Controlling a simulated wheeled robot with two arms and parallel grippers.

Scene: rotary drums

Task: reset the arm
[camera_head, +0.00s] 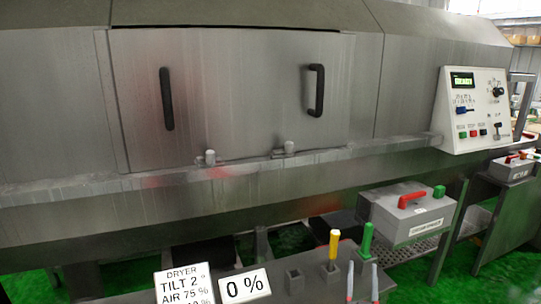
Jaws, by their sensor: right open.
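My right gripper (362,284) shows at the bottom edge, right of the middle, in the head view. Only its two slim, pale fingers show, standing upright and apart with nothing between them. The gripper is open and empty. It appears in front of a grey lever console (305,285) with a yellow-topped lever (334,245) and a green lever (367,240). I cannot tell whether the fingers touch the console. The rest of my right arm is below the picture. My left gripper is not in view.
A large steel drum housing (240,100) with a black-handled door fills the back. A control panel (472,110) is at right. A grey box (410,215) with a red handle stands below it. Signs reading "DRYER" (184,286) and "0 %" (244,285) are at front.

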